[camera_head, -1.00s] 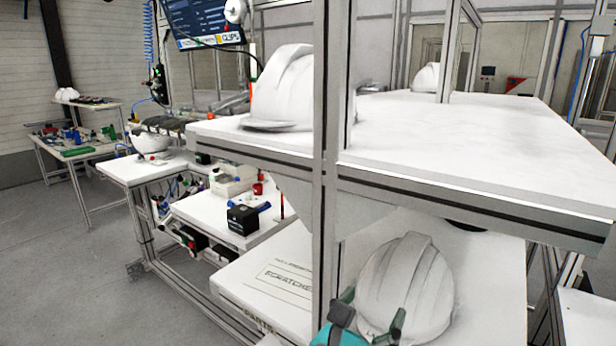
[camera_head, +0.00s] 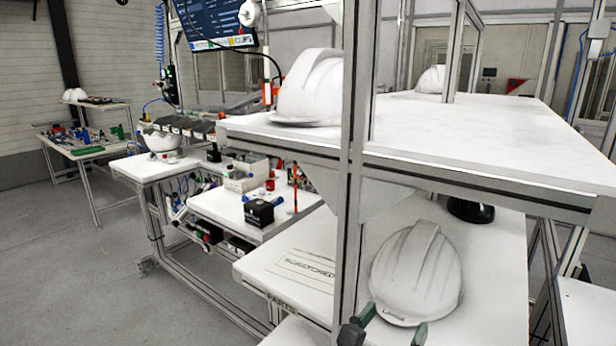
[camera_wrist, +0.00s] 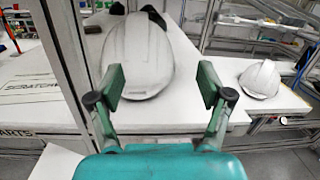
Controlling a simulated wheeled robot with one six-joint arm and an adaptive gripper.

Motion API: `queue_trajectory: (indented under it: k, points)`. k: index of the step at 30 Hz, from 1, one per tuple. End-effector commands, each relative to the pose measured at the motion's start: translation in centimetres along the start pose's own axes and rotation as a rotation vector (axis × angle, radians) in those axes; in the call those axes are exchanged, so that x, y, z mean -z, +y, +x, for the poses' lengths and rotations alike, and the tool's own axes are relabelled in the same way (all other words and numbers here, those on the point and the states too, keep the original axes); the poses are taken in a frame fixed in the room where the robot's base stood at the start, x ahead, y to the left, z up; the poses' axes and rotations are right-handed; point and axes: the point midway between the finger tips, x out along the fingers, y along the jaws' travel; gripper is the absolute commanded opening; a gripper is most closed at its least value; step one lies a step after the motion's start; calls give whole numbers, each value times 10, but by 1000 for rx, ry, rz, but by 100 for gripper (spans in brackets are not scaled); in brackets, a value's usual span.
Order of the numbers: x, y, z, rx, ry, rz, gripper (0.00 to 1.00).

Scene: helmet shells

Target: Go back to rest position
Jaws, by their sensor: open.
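My gripper (camera_wrist: 161,92) is open, its two green fingers spread apart with nothing between them. In the head view only the gripper's fingertips (camera_head: 388,325) show at the bottom edge, in front of the lower shelf. A white helmet shell (camera_head: 416,272) rests on the lower shelf (camera_head: 492,262). In the wrist view this shell (camera_wrist: 138,58) is beyond the fingers, apart from them as far as I can tell. Another white shell (camera_head: 309,88) stands on the upper shelf (camera_head: 480,140), and one more (camera_head: 431,79) is farther back on it.
A metal post (camera_head: 354,190) of the rack stands close to my gripper's left. The "scratched" label (camera_head: 308,268) lies on the shelf's left part. A dark round object (camera_head: 470,210) sits behind the shell. Workbenches (camera_head: 150,168) stand at left, with open floor (camera_head: 90,260) before them.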

Motion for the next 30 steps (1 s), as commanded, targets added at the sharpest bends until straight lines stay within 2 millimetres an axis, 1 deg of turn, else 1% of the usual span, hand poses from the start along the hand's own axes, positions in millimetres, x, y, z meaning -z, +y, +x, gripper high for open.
queue_trajectory:
  k: [8, 11, 14, 15, 18, 21, 24, 30]
  points:
    - [21, -42, 0, 91, -99, -187, 79]
    - [30, -62, -2, 134, -152, -296, 79]
    - [40, -87, -8, 183, -220, -444, 79]
    - [43, -97, -12, 202, -250, -510, 79]
    - [51, -118, -23, 241, -320, -678, 79]
    - [59, -135, -36, 268, -388, -851, 79]
    - [67, -149, -50, 283, -453, -1029, 79]
    - [89, -166, -83, 275, -575, -1394, 79]
